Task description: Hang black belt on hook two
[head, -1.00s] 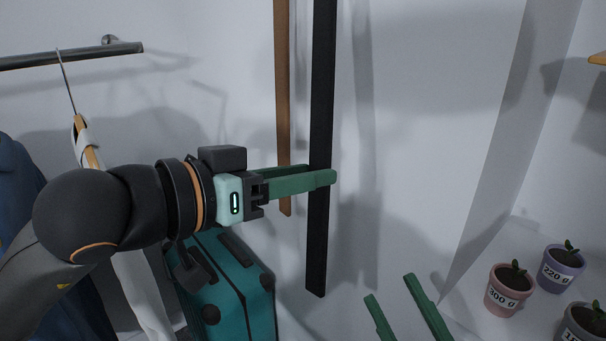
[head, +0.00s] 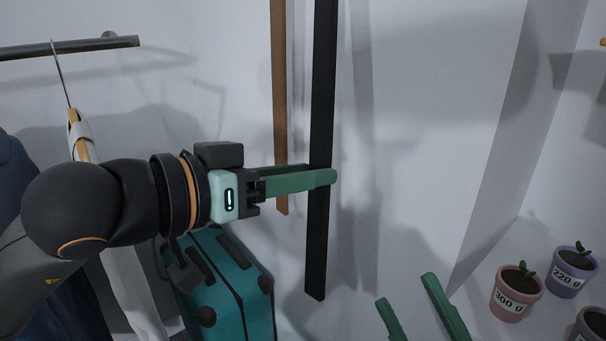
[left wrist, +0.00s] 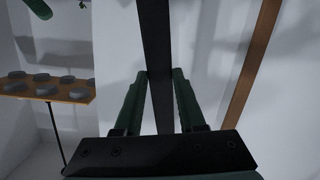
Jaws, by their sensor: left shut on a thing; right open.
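The black belt (head: 321,80) hangs long and nearly upright in the head view, its top end out of frame and its lower end free. My left gripper (head: 325,177) is shut on the black belt, with its green fingers on either side of the strap. In the left wrist view the belt (left wrist: 154,40) runs down between the two fingers (left wrist: 162,85). A brown belt (head: 279,90) hangs to the left of the black one, apart from it. My right gripper (head: 408,300) is open and empty at the bottom of the head view. No hook shows in any view.
A teal suitcase (head: 228,295) stands below my left arm. A metal rail (head: 70,47) with a hanger and clothes is at the left. Labelled plant pots (head: 517,293) stand at the lower right. The white wall behind the belts is bare.

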